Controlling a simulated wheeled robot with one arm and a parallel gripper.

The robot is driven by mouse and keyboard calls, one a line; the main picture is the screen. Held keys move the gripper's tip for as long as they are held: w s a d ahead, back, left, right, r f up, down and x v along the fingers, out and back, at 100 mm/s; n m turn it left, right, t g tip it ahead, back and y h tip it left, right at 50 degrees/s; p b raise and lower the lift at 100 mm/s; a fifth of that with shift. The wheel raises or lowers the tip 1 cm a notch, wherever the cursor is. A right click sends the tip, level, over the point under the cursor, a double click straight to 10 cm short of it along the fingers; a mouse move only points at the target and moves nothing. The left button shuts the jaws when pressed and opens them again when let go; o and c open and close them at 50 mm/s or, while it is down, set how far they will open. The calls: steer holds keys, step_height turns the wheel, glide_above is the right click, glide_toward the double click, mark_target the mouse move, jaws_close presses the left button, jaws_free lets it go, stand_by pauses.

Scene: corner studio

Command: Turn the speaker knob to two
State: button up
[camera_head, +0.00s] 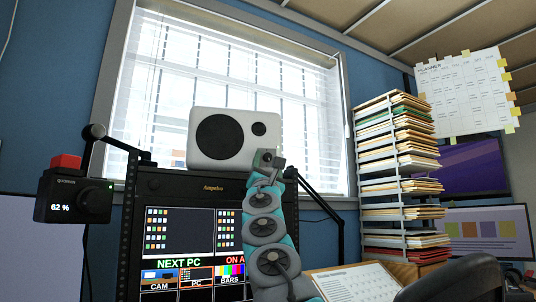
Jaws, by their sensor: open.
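A white speaker (204,160) with rounded corners stands on top of the black equipment rack, in front of the window. Its front has a large dark round cone (220,137) at the left and a small dark disc (259,129) at the upper right. I cannot tell whether that disc is the knob, and no number markings are readable. My gripper (269,160) is at the top of my raised arm, just below the disc and over the speaker's lower right corner in the picture. It is open, with nothing seen in it. The gap to the speaker is unclear.
The black rack (180,184) has a lit screen (180,232). A black device reading 62 % (75,197), with a red block on top, is at the left. A tall paper organizer (400,170) stands at the right. A thin black lamp arm (323,203) runs close right of my arm.

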steer(key=shift+w+r, duration=0.2)
steer(key=shift+r, duration=0.05)
jaws_close()
stand_by(0.5)
